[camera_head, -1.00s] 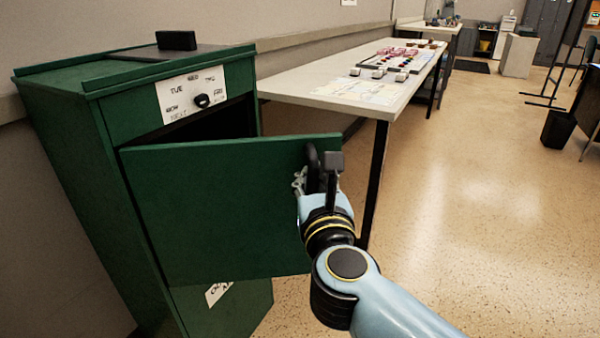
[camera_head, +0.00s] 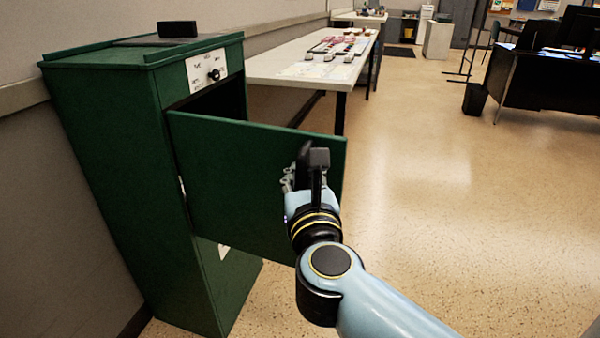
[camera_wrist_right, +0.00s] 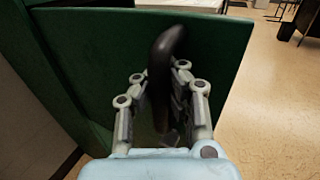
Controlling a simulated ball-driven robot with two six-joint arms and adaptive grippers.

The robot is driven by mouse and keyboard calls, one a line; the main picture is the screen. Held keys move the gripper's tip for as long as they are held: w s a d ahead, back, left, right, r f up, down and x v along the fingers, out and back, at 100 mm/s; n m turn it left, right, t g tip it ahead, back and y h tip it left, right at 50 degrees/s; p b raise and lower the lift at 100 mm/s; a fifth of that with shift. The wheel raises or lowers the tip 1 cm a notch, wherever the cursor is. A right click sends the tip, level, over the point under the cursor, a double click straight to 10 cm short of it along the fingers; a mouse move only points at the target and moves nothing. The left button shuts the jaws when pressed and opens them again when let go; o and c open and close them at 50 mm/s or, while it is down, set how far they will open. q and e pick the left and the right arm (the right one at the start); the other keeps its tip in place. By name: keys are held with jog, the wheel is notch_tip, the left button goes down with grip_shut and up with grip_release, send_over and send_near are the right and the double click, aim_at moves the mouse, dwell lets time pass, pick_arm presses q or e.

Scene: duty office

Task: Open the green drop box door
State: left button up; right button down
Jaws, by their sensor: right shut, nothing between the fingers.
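The green drop box (camera_head: 110,140) stands upright at the left against the wall. Its door (camera_head: 235,180) is swung outward, hinged at its left edge, and a dark opening (camera_head: 222,98) shows behind its top. A black handle (camera_head: 304,165) is on the door's outer face near the free edge. My right gripper (camera_head: 299,180) is at the handle, with its fingers shut. In the right wrist view the handle (camera_wrist_right: 164,55) rises between the two finger linkages (camera_wrist_right: 160,105); the exact contact is hidden. My left gripper is not in view.
A dial panel (camera_head: 207,68) is on the box front above the door. A long light table (camera_head: 290,70) runs behind it along the wall, with small items on it. A dark desk (camera_head: 545,88) and a bin (camera_head: 475,99) stand at the right. The floor between is clear.

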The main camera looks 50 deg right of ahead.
jog(key=shift+s+a+f, duration=0.15)
jog(key=shift+s+a, duration=0.2)
jog(key=c, duration=2.1)
grip_release()
